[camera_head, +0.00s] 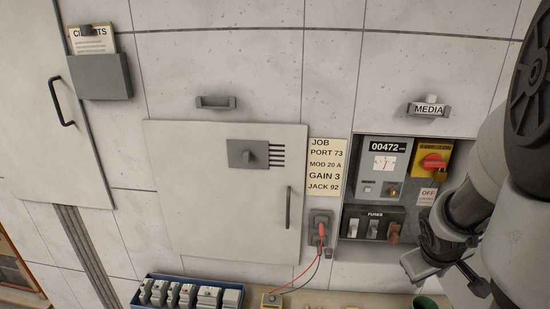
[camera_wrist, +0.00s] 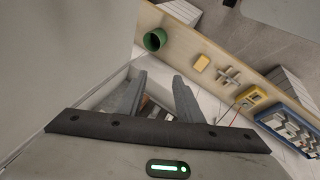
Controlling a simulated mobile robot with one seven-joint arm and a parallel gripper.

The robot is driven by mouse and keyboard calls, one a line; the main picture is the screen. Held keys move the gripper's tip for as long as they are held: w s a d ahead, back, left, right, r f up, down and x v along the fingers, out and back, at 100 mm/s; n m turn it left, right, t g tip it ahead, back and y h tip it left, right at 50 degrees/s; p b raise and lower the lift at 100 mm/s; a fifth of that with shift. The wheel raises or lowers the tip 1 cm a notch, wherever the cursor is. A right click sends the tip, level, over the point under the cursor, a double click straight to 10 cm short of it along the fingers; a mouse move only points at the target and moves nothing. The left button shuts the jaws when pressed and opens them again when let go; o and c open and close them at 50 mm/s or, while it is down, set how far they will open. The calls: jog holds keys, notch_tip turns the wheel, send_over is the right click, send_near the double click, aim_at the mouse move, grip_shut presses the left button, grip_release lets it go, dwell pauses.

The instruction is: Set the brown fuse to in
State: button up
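The brown fuse (camera_head: 394,233) is the rightmost of three in the black fuse panel (camera_head: 386,213), under the "FUSES" label in the head view. A white fuse (camera_head: 354,228) and a grey fuse (camera_head: 374,229) stand to its left. I cannot tell from here how far the brown fuse is seated. My gripper (camera_head: 474,273) is to the right of and below the panel, apart from the fuse. In the wrist view its two fingers (camera_wrist: 159,77) are spread with nothing held between them. A small brownish patch shows low between the fingers, too unclear to name.
Above the fuses are a meter panel (camera_head: 383,166) and a red knob on a yellow plate (camera_head: 433,162). Left of the recess, a red plug with cables sits in a socket (camera_head: 320,232). A ledge below holds a blue tray of modules (camera_head: 137,300) and a green cup (camera_wrist: 155,40).

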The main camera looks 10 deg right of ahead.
jog(key=w+d+f+n+t+y+b, duration=0.1)
jog(key=w+f+t+b, duration=0.15)
jog(key=f, duration=0.55)
jog(key=w+d+f+t+y+b, duration=0.1)
jog(key=w+f+b, duration=0.2)
jog(key=f, duration=0.4)
jog(key=m+t+h+b, duration=0.2)
jog(key=m+t+b, duration=0.3)
jog(key=t+b, duration=0.4)
send_near(397, 238)
jog(key=shift+t, duration=0.65)
jog(key=x, duration=0.3)
jog(key=b+x, duration=0.1)
jog(key=x, duration=0.2)
jog(key=f+x, duration=0.1)
jog(key=x, duration=0.2)
jog(key=shift+w+f, duration=0.1)
grip_shut()
